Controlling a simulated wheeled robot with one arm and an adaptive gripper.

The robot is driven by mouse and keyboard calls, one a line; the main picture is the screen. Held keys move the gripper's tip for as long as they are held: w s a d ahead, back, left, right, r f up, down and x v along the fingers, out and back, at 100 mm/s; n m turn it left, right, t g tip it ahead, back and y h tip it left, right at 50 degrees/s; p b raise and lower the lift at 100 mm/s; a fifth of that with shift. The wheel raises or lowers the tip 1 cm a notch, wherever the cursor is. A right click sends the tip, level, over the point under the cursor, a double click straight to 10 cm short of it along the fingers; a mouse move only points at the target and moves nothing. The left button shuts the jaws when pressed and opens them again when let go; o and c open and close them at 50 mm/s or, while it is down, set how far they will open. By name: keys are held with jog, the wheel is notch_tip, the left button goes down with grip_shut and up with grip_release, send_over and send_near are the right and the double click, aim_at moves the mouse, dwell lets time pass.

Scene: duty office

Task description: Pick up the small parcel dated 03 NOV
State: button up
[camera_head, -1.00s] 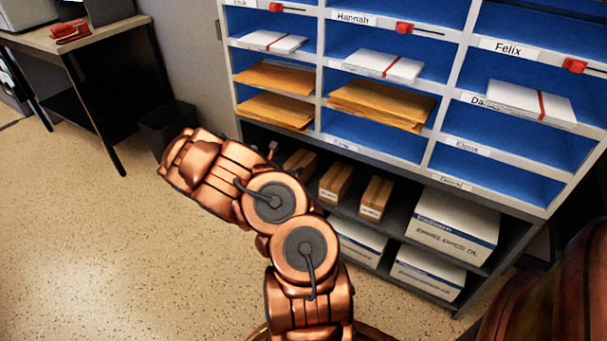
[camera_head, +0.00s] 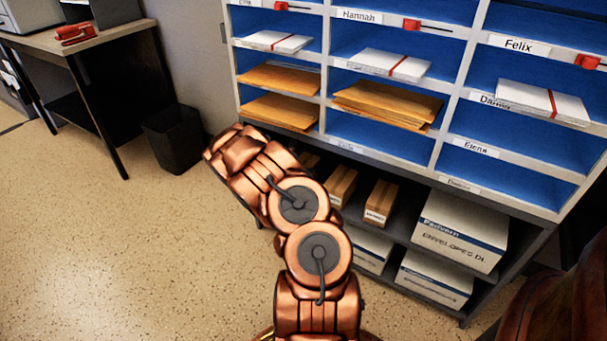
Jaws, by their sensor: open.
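Small brown parcels stand on the dark lower shelf under the blue pigeonholes. One parcel (camera_head: 380,203) is in clear view, with a white label on its front. Another parcel (camera_head: 342,186) stands to its left, its lower front partly behind my arm. A further brown parcel (camera_head: 311,160) shows only as a sliver beside my arm. The dates on the labels are too small to read, so I cannot tell which parcel is dated 03 NOV. My copper arm reaches up in front of the shelf. My gripper is not visible.
White envelope boxes (camera_head: 458,232) stand right of the parcels and on the bottom level. Pigeonholes above hold brown envelopes (camera_head: 388,103) and white bundles. A black bin (camera_head: 175,138) and a desk (camera_head: 110,45) stand at left. The floor (camera_head: 110,250) at left is clear.

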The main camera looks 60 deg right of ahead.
jog(key=shift+c, duration=0.3)
jog(key=c, duration=1.3)
jog(key=shift+r, duration=0.15)
